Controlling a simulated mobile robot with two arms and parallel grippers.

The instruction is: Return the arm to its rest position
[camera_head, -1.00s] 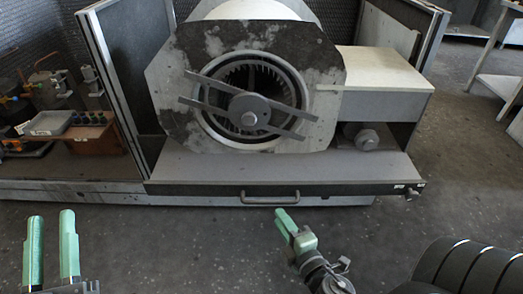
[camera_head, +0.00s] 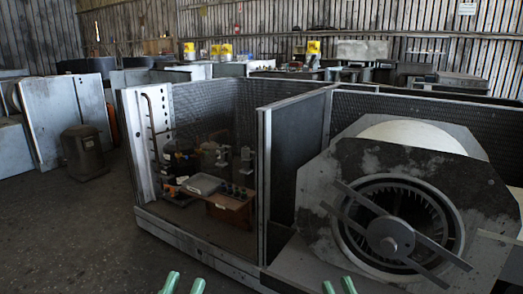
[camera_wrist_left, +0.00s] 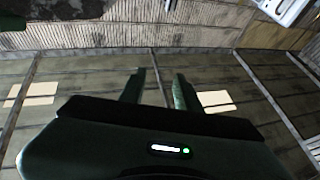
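My left gripper (camera_head: 183,284) shows only its two green fingertips at the bottom edge of the head view, spread apart. In the left wrist view its two fingers (camera_wrist_left: 159,90) are apart with nothing between them, against the ceiling. My right gripper (camera_head: 338,286) shows two green fingertips at the bottom edge, with a gap and nothing visible between them. The rest of both arms is out of the head view. The blower housing (camera_head: 325,180) stands at the right, beyond the right gripper, with its round fan opening and crossbar facing me.
A dark canister (camera_head: 84,152) stands on the floor at the left. The floor (camera_head: 80,235) at the front left is clear.

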